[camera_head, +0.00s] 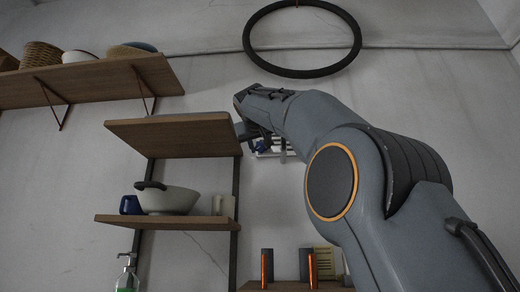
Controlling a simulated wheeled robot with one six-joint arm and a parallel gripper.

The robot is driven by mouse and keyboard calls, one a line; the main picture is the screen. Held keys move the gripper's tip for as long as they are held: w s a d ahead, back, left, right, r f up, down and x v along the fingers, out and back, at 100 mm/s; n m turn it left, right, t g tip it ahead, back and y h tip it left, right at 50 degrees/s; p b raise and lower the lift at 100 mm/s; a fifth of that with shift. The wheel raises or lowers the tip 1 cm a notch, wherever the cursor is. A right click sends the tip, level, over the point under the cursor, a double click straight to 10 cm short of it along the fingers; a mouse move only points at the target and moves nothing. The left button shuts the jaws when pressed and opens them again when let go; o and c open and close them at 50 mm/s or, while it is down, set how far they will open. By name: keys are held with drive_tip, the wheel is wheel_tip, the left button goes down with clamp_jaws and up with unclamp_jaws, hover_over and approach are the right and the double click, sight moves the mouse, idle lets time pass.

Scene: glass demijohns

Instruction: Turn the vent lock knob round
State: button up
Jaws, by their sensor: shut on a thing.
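My gripper (268,149) is at the end of my raised arm, just right of the upper wooden shelf board, and is partly hidden behind my wrist. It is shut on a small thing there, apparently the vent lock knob. Small blue and white parts show around the jaws, but the knob's shape and its angle cannot be made out.
The upper wooden board (170,135) is close on the left of my gripper. A lower shelf (165,221) holds a pale bowl (168,201) and a blue mug (130,205). A dark ring (303,74) hangs on the wall above. Orange-and-dark cylinders (267,267) stand below.

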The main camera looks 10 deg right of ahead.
drive_tip(key=m, duration=0.3)
drive_tip(key=shift+m+b, duration=0.3)
drive_tip(key=shift+b, duration=0.1)
drive_tip(key=shift+a+m+b, duration=0.1)
drive_tip(key=shift+m+b, duration=0.2)
drive_tip(key=shift+m, duration=1.6)
drive_tip(key=o, duration=1)
drive_tip(key=shift+o, duration=0.2)
drive_tip(key=b+v, duration=0.4)
drive_tip(key=v, duration=0.3)
drive_tip(key=shift+s, duration=0.35)
